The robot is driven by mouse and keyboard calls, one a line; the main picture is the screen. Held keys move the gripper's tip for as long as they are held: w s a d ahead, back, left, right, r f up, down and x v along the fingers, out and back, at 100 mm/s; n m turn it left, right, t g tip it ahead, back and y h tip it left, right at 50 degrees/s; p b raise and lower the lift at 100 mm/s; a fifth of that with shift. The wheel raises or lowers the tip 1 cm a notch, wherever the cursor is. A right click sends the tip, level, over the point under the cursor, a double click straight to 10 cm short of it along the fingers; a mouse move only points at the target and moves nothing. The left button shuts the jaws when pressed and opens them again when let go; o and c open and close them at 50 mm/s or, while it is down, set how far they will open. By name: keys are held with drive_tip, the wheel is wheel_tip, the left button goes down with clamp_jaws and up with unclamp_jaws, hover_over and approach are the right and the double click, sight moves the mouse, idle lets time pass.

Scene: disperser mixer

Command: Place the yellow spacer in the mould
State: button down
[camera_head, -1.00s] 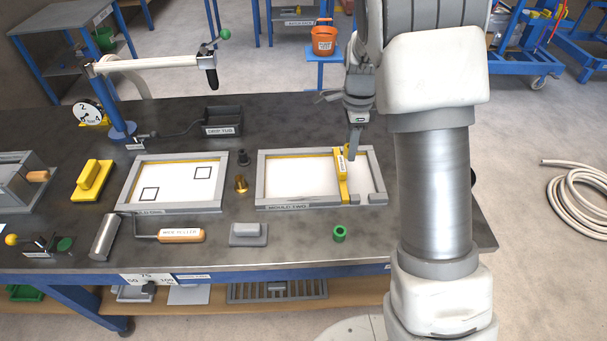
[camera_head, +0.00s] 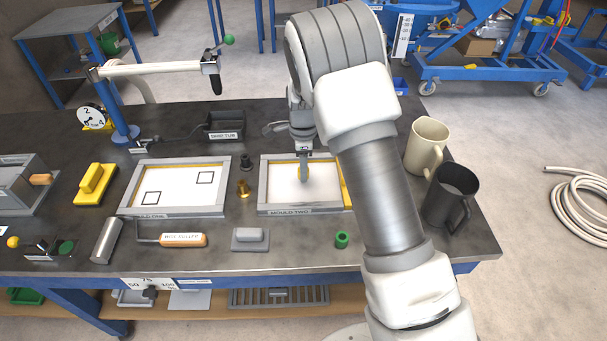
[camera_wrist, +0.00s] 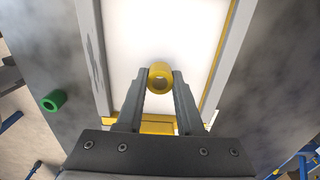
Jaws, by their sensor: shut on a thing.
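The yellow spacer (camera_wrist: 160,76) is a short hollow ring, gripped between the fingertips in the wrist view. In the head view it shows (camera_head: 303,173) as a yellow spot over the white floor of the mould labelled MOULD TWO (camera_head: 289,210). My gripper (camera_head: 304,160) is shut on the spacer, its fingers pointing down inside the mould's outline. The mould's grey rim (camera_wrist: 90,45) frames the white floor in the wrist view. I cannot tell whether the spacer touches the floor. My arm hides the right part of this mould in the head view.
MOULD ONE (camera_head: 180,212), with two black square outlines, lies to the left. A brass part (camera_head: 244,188) stands between the moulds. A green ring (camera_head: 342,240) and a grey float (camera_head: 250,239) lie in front. Two mugs (camera_head: 426,147) (camera_head: 450,195) stand right of my arm.

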drive_tip(key=shift+f, duration=1.15)
drive_tip(key=shift+f, duration=0.25)
drive_tip(key=c, duration=0.5)
unclamp_jaws()
drive_tip(key=shift+c, duration=0.2)
drive_tip(key=shift+r, duration=0.15)
